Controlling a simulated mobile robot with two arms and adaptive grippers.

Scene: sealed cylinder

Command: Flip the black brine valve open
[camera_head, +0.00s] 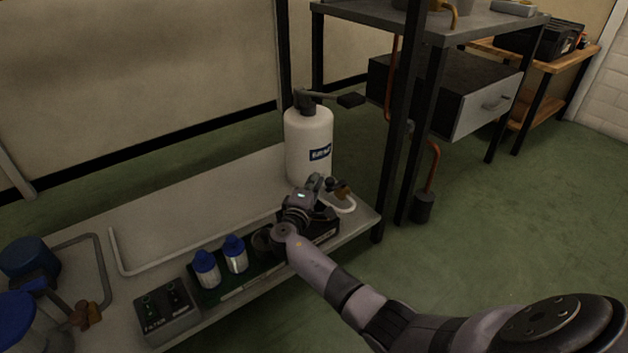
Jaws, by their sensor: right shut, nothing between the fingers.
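A white tank (309,150) with a dark label stands upright at the far right end of the low bench. The black valve (304,99) sits on its top, and a black lever with a block-shaped end (350,100) points out to the right, roughly level. My right gripper (318,181) is low in front of the tank, well below the valve and apart from the lever. It is shut and empty. The forearm hides part of the bench front. My left gripper is not in view.
On the low bench (180,215) are two blue-capped bottles (235,254), a control box (167,311) and blue-topped vessels (30,262) at left. A small brass-coloured fitting (341,190) is beside my right gripper. A dark shelf post (397,130) stands right of the lever.

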